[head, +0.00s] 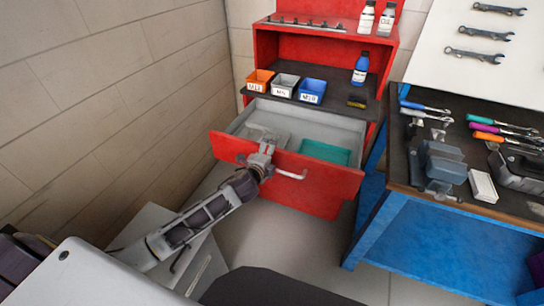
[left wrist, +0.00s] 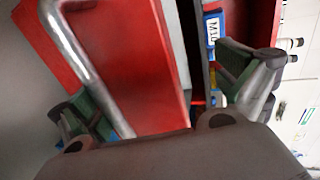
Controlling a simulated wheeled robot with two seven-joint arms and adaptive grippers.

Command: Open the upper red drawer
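The upper red drawer (head: 318,183) of the red cabinet (head: 384,47) stands well open, its grey inside showing. It holds a teal tray (head: 326,152) and a flat grey item, partly hidden by my gripper. A silver bar handle (head: 291,176) runs across its front. My left gripper (head: 262,156) is at the left part of the drawer front, by its top edge. In the left wrist view its fingers are spread wide, with the red front and the handle (left wrist: 82,62) between them. I cannot tell whether either finger touches. My right gripper is not in view.
Orange, grey and blue bins (head: 312,91) and bottles (head: 361,68) stand on the cabinet. A blue workbench (head: 395,236) with tools and grey cases stands close on the right. A tiled wall (head: 110,85) is at the left. Some floor is free before the drawer.

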